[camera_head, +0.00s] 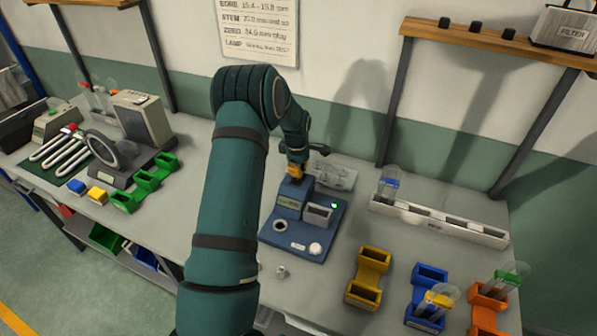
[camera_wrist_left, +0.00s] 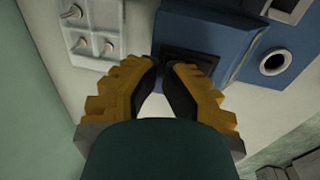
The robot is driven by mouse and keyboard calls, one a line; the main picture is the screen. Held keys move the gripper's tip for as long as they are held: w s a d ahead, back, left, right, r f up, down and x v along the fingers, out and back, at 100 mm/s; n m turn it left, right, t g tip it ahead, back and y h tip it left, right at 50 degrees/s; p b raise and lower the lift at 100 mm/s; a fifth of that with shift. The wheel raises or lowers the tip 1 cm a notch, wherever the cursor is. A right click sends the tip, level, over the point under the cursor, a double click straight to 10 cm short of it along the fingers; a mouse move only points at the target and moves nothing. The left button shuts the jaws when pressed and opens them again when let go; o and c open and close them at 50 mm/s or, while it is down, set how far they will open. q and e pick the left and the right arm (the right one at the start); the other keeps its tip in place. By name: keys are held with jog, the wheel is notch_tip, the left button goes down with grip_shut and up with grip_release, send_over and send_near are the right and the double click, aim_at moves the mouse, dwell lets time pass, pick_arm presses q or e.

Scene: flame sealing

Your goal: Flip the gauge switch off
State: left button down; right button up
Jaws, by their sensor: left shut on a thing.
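The gauge (camera_head: 292,240) is a blue box on the bench with a raised display block, a round hole, a grey cup and a white knob (camera_head: 315,248). Its small lamp (camera_head: 334,205) glows green. My left gripper (camera_head: 295,171) has yellow fingers and is at the back of the display block, pointing down. In the left wrist view the gripper (camera_wrist_left: 162,66) has its fingertips close together at a dark rectangular recess in the blue housing (camera_wrist_left: 225,35). It is shut on the gauge switch, which the fingers mostly hide. My right gripper is out of view.
A clear tray (camera_head: 335,176) lies behind the gauge and shows in the wrist view (camera_wrist_left: 95,35). A white rack (camera_head: 440,222) stands right. Yellow (camera_head: 368,265), blue and orange holders sit front right. A ring-shaped device (camera_head: 112,150) and green holders are left.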

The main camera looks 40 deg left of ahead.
pick_arm(q)
jog(key=shift+s+d+f, duration=0.15)
jog(key=shift+f, duration=0.25)
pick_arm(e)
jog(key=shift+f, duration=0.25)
pick_arm(q)
jog(key=shift+r+p, duration=0.45)
jog(key=shift+r, duration=0.3)
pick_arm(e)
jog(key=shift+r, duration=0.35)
